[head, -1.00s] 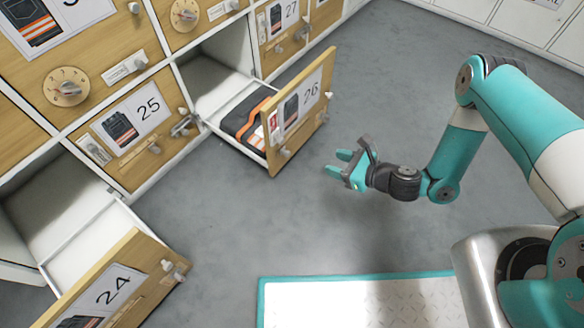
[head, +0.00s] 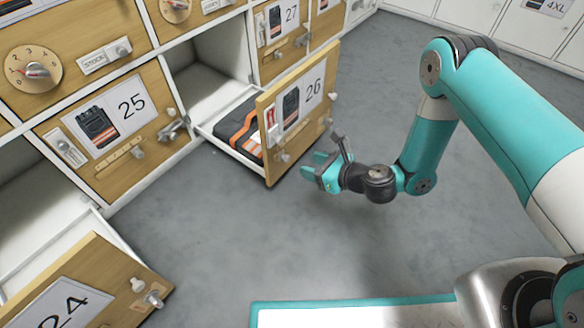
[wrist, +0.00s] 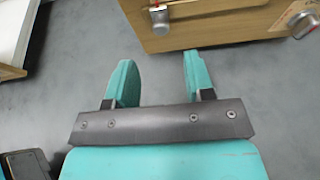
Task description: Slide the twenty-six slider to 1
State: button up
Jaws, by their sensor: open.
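The drawer marked 26 (head: 318,84) is pulled open, its wooden front facing right toward my arm. Small pale knobs and a slot-like strip show low on that front, including a knob (head: 283,157) at its lower left; which is the slider and where it is set is too small to tell. My gripper (head: 312,166) is open and empty, just in front of and below this front, apart from it. In the wrist view the two teal fingers (wrist: 155,78) point toward a wooden front (wrist: 220,22) at the top, with a metallic knob (wrist: 160,17) and another knob (wrist: 303,24).
A dark and orange bundle (head: 238,128) lies in the open drawer. The drawer marked 24 (head: 90,285) is also open at lower left. The drawer marked 25 (head: 75,165) is shut. Grey floor (head: 230,230) is clear between them and a teal-edged platform (head: 350,314).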

aim_at(289, 159)
jog(key=b+x, duration=0.3)
jog(key=x, duration=0.4)
jog(key=shift+w+a+f, duration=0.2)
jog(key=shift+a, duration=0.1)
grip_shut()
